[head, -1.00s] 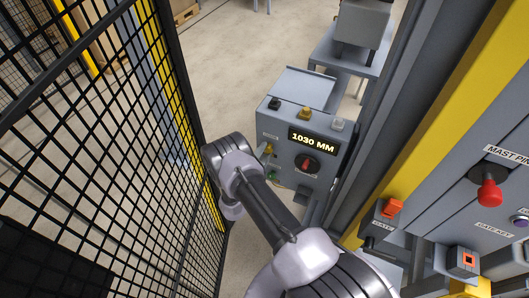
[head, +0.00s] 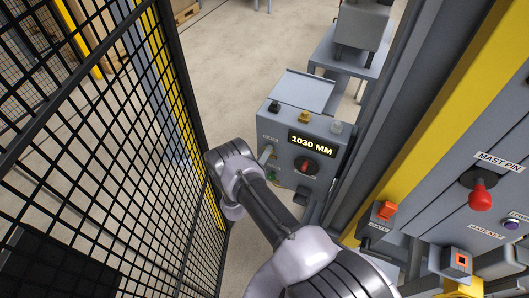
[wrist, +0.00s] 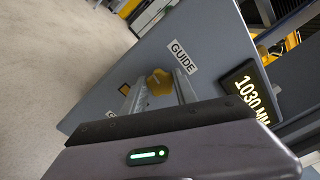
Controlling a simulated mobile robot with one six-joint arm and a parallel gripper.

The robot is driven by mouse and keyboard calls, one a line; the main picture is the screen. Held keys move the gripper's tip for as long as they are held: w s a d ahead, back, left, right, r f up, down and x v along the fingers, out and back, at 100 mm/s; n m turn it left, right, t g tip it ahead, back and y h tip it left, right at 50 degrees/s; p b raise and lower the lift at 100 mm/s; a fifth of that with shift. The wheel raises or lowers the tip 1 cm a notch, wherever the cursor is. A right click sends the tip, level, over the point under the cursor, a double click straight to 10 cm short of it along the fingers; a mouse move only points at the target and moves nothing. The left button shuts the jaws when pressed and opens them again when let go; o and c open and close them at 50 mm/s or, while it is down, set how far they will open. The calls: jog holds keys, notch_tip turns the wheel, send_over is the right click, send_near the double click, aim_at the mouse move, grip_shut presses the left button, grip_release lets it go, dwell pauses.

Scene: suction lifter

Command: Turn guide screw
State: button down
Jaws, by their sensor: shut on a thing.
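The guide screw is a yellow knob (wrist: 160,82) on the grey front of the control box (head: 318,177), beside a label reading GUIDE (wrist: 183,57). My gripper (wrist: 160,92) is shut on the knob, with one finger on each side of it in the wrist view. In the head view my gripper (head: 266,154) reaches the left part of the box front, and the knob is mostly hidden there by the fingers. The box's display (head: 312,144) reads 1030 MM.
A red and black rotary switch (head: 305,165) sits close to the right of my gripper. A black mesh fence (head: 100,130) stands close on the left of my arm. On the right are a grey and yellow mast, a red MAST PIN knob (head: 480,199) and an orange switch (head: 387,210).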

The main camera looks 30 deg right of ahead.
jog(key=shift+w+r+m+p, duration=0.15)
jog(key=shift+m+p, duration=0.65)
jog(key=shift+m, duration=1.1)
jog(key=c, duration=1)
grip_release()
jog(key=shift+d, duration=0.15)
jog(key=shift+o, duration=0.2)
jog(key=p+v, duration=1)
jog(key=v, duration=0.7)
jog(key=shift+s+a, duration=0.25)
jog(key=shift+s, duration=0.05)
